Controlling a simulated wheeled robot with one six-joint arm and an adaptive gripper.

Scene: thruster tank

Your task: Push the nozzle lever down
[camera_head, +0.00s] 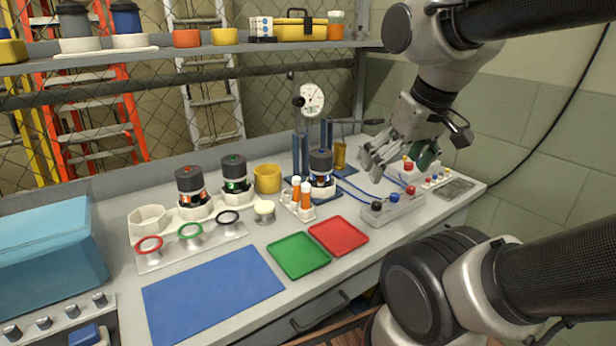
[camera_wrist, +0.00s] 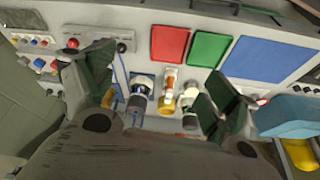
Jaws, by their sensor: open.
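A bar with a dark end, likely the nozzle lever (camera_head: 373,122), sticks out to the right from the stand with blue posts (camera_head: 299,155) in the head view. It looks roughly level. A black-topped thruster (camera_head: 320,163) with a blue mark stands at the posts. My gripper (camera_head: 397,166) is open and empty, to the right of the lever and lower in the picture, over the right end of the bench. In the wrist view my gripper's fingers (camera_wrist: 150,90) are spread wide, with the thruster (camera_wrist: 140,88) seen between them. I cannot make out the lever there.
A round gauge (camera_head: 312,99) stands above the posts. A grey box with colored knobs (camera_head: 393,208) and blue cables lies below my gripper. A yellow cup (camera_head: 339,155) stands by the posts. Red (camera_head: 338,235) and green (camera_head: 298,255) trays lie in front. A shelf (camera_head: 220,47) runs behind.

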